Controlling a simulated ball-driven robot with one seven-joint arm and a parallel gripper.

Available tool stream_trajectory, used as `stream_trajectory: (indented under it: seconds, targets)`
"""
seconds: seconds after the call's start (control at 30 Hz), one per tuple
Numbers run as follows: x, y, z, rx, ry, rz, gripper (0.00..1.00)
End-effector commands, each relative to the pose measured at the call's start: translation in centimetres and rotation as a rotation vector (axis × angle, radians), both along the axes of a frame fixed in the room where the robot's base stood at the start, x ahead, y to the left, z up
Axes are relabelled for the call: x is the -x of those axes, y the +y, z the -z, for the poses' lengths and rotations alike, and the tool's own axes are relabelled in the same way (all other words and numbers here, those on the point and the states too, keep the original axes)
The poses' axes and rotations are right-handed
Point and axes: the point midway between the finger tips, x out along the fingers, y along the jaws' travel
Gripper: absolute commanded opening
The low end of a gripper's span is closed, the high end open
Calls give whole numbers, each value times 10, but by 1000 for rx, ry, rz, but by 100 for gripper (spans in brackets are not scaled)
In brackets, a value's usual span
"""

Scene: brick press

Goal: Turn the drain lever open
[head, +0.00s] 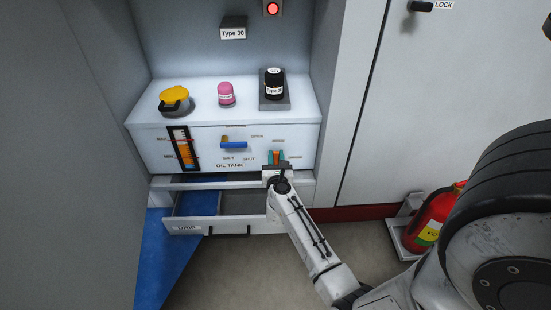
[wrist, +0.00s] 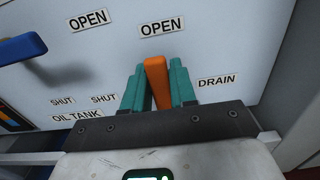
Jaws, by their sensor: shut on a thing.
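The orange drain lever (wrist: 158,82) stands between the teal fingers of my gripper (wrist: 157,88) in the wrist view. Its free end points up towards an OPEN label (wrist: 162,25), with the DRAIN label (wrist: 217,82) to its right. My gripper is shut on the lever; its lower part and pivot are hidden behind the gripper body. In the head view, my gripper (head: 277,157) is at the right side of the oil tank front (head: 205,145).
A blue lever (head: 233,143) lies left of my gripper. Below the tank is a pulled-out drawer (head: 193,228). A yellow-capped container (head: 175,100), pink bottle (head: 226,94) and black bottle (head: 274,83) stand on top. A red extinguisher (head: 433,218) stands at right.

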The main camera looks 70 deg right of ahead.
Motion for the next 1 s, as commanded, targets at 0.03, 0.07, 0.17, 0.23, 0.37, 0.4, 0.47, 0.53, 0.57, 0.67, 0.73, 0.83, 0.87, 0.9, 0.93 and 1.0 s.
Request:
stream_trajectory:
  seconds: [0.03,0.07,0.17,0.23,0.37,0.4,0.47,0.53,0.57,0.67,0.73,0.83,0.87,0.9,0.93,1.0]
  targets:
    - [0,1,2,-4,-2,-1,0]
    - [0,1,2,-4,-3,-1,0]
    - [0,1,2,-4,-3,-1,0]
    - [0,1,2,-4,-3,-1,0]
    - [0,1,2,-4,-2,0,32]
    - [0,1,2,-4,-2,0,36]
    - [0,0,1,-3,-1,0,41]
    - [0,0,1,-3,-1,0,47]
    - [0,0,1,-3,-1,0,47]
    - [0,0,1,-2,-1,0,47]
    - [0,0,1,-1,-1,0,47]
    - [2,4,0,-1,-1,-1,47]
    - [2,6,0,-2,1,-2,47]
    - [4,10,0,-2,2,-2,47]
    - [6,14,0,-2,2,-2,47]
    - [11,25,-1,-2,4,-3,47]
